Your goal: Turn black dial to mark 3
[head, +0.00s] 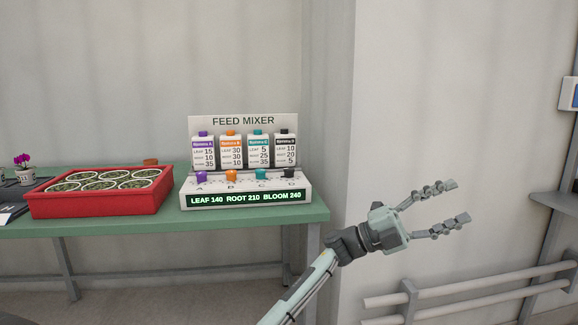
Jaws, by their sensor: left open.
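The black dial (289,173) is the rightmost knob on the front panel of the white feed mixer (300,193). It is small here, and I cannot tell which mark it points to. A black-capped bottle (286,151) stands behind it. The mixer's display (246,198) reads LEAF 140 ROOT 210 BLOOM 240. My left gripper (458,202) is open and empty, right of the bench and well apart from the dial, its fingers pointing right. My right gripper is not in view.
Purple (201,177), orange (231,176) and teal (261,176) dials sit left of the black one. A red tray (100,203) of potted plants stands left on the green bench (200,220). A wall corner and pale pipes (480,290) are near my gripper.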

